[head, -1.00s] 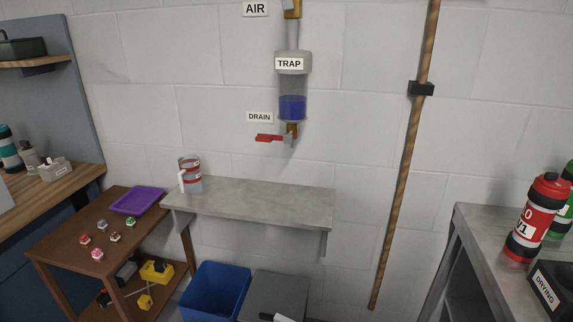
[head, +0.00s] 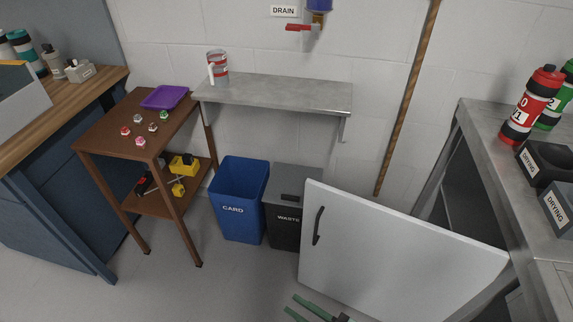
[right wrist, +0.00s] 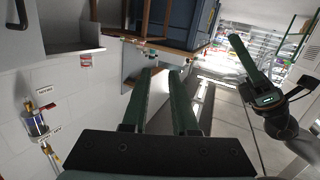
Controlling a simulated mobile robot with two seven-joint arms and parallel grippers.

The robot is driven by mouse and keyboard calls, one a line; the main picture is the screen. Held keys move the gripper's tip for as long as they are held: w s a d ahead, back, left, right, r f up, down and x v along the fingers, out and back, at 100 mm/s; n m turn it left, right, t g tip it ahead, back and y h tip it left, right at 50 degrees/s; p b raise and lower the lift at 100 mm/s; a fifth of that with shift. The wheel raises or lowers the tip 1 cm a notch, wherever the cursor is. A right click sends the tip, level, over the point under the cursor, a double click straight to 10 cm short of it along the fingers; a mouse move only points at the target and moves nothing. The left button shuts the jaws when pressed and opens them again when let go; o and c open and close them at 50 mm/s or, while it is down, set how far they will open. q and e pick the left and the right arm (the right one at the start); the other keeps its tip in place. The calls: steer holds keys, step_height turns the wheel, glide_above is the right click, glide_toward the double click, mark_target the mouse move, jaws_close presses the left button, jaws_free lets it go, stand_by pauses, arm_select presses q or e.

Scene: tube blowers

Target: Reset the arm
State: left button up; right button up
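My right gripper (head: 304,307) shows at the bottom edge of the head view as two green fingers, low in front of the open white cabinet door. In the right wrist view its two green fingers (right wrist: 164,72) stand apart with nothing between them, so it is open and empty. Part of another arm of mine with a green finger piece (right wrist: 255,68) shows at the right of the right wrist view. It appears to be my left gripper (right wrist: 246,58), seen side-on; its opening is not clear. The left gripper is out of the head view.
The white cabinet door (head: 400,250) stands open at the lower right. A blue card bin (head: 240,200) and grey waste bin (head: 287,215) stand under the wall shelf (head: 280,93). A brown table (head: 115,130) is at left, a metal bench (head: 490,120) at right. Floor at lower left is clear.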

steer(key=s+d+f+m+g+h, duration=0.15)
steer(key=d+h, duration=0.45)
steer(key=d, duration=0.7)
steer(key=s+d+f+m+g+h, duration=0.1)
steer(key=s+d+f+m+h, duration=0.35)
steer(key=d, duration=0.85)
arm_select(q)
steer(key=r+p, duration=0.3)
steer(key=shift+w+d+r, duration=0.2)
steer(key=shift+w+r, duration=0.1)
steer(key=shift+r, duration=0.05)
arm_select(e)
steer(key=w+a+r+m+t, duration=0.1)
steer(key=a+r, duration=0.1)
steer(key=a, duration=0.4)
steer(key=a+r+m, duration=0.2)
steer(key=a, duration=0.4)
steer(key=shift+w+r+t, duration=0.35)
steer(key=shift+w+r, duration=0.05)
steer(key=shift+d+h, duration=0.1)
steer(key=shift+h, duration=0.15)
